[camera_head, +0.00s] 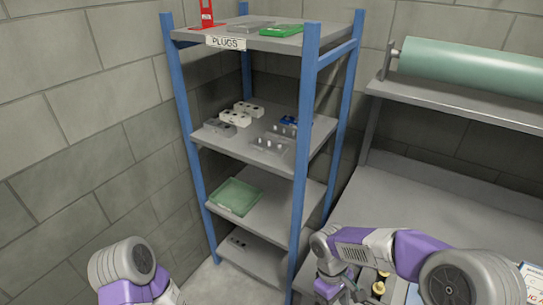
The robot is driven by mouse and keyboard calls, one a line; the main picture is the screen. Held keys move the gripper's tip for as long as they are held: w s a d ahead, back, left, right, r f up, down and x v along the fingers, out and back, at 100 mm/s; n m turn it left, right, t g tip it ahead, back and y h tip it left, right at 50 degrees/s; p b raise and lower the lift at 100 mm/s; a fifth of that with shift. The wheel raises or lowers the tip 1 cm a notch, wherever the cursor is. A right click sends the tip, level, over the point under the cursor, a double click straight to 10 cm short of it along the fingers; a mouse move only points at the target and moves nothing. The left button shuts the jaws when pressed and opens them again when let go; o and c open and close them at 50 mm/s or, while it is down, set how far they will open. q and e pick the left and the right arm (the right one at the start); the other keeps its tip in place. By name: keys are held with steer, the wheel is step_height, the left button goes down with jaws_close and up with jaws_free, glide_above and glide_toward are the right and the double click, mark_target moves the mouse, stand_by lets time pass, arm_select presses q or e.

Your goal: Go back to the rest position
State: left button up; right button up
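My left arm (125,272) comes in at the bottom left, and only its rounded grey and purple links show. Its gripper is below the frame edge. My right arm (410,250) reaches in from the bottom right over the grey bench and bends down at its wrist. The wrist end (328,287) is cut off by the bottom edge, so the fingers cannot be made out clearly. I cannot tell whether the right gripper holds anything. No hood is visible.
A blue-posted shelf rack (305,130) labelled "PLUGS" (226,42) stands ahead, bearing small parts and a green tray (234,197). The grey bench (410,200) is at right, under a shelf with a green roll (470,70). Small yellow-and-black items (379,287) sit near my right wrist.

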steer(key=s+a+f+m+t+y, duration=0.2)
steer(key=f+m, duration=0.3)
steer(key=f, duration=0.6)
steer(key=s+a+f+m+t+y, duration=0.1)
steer(key=s+a+f+m+y, duration=0.3)
steer(key=f, duration=0.8)
steer(key=shift+a+f+m+t, duration=0.2)
steer(key=shift+a+m+t, duration=0.2)
steer(key=shift+m, duration=0.4)
steer(key=shift+c, duration=0.5)
